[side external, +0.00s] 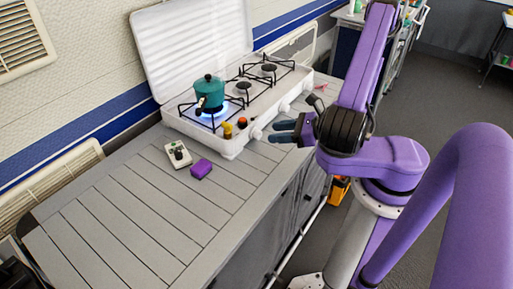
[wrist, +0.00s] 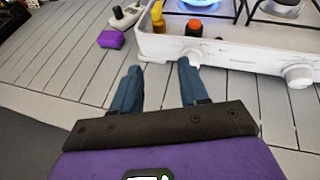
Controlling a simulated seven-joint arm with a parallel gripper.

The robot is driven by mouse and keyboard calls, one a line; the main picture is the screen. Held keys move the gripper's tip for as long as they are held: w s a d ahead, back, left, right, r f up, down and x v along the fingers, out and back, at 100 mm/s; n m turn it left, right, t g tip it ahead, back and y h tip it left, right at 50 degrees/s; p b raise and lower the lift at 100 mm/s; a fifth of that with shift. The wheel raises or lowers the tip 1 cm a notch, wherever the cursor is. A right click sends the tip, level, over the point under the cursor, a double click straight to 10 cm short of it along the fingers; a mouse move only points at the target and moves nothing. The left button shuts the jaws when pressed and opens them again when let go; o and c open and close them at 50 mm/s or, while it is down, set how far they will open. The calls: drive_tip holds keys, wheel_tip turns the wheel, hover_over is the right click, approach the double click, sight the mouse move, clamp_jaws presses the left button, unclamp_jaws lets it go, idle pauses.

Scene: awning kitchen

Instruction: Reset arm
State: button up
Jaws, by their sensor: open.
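My gripper (wrist: 158,80) is open and empty in the wrist view, its two blue-grey fingers apart with bare counter boards between them. In the side external view my gripper (side external: 276,132) is at the front right of the white stove (side external: 232,145), above the counter's front edge. Whether a finger touches the stove is unclear. My purple arm rises on the right side of the side external view.
A teal pot (side external: 209,92) sits on a lit burner. A purple block (side external: 201,169) and a small pale device (side external: 178,154) lie on the counter (side external: 130,225). Its left part is clear.

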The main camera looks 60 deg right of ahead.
drive_tip(key=w+a+r+n+g+y, duration=0.3)
drive_tip(key=a+r+n+g+y, duration=0.2)
drive_tip(key=a+n+g+y, duration=0.65)
drive_tip(key=s+r+n+h, duration=0.3)
drive_tip(key=s+n+h, duration=0.2)
drive_tip(key=n, duration=0.6)
drive_tip(key=s+r+n+g+h, duration=0.1)
drive_tip(key=s+r+n+h, duration=0.2)
drive_tip(key=n, duration=0.8)
drive_tip(key=s+r+n+h, duration=0.3)
drive_tip(key=s+n+h, duration=0.4)
drive_tip(key=s+n, duration=0.3)
drive_tip(key=shift+s+n, duration=0.15)
drive_tip(key=shift+n, duration=0.3)
drive_tip(key=shift+g, duration=0.25)
